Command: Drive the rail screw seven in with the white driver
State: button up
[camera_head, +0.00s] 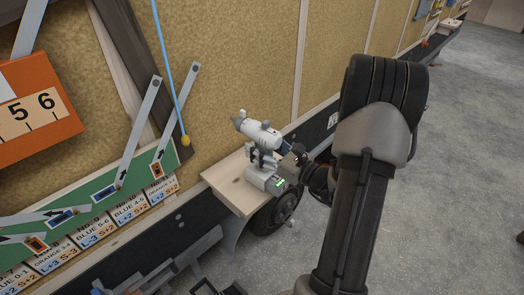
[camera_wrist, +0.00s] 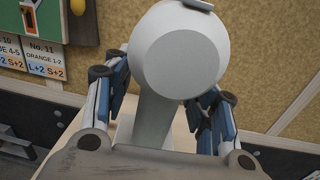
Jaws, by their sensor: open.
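The white driver (camera_head: 258,135) stands upright on a small wooden shelf (camera_head: 222,190) in the head view, its body pointing up and left and its base showing a green light. In the wrist view the driver (camera_wrist: 180,60) fills the upper middle, its round end facing the camera and its handle below. My gripper (camera_head: 288,152) is at the driver's right side in the head view. In the wrist view its fingers are spread on both sides of the handle, open; contact cannot be told. I cannot make out rail screw seven.
A green board (camera_head: 90,205) with grey levers and a row of labelled cards (camera_head: 130,207) is on the wall at left. An orange number panel (camera_head: 40,105) is above it. A blue cord (camera_head: 168,65) with a yellow end hangs near the shelf. A wheel (camera_head: 277,212) is below the shelf.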

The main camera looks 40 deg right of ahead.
grip_shut()
dwell(0.5)
jog(key=shift+r, duration=0.1)
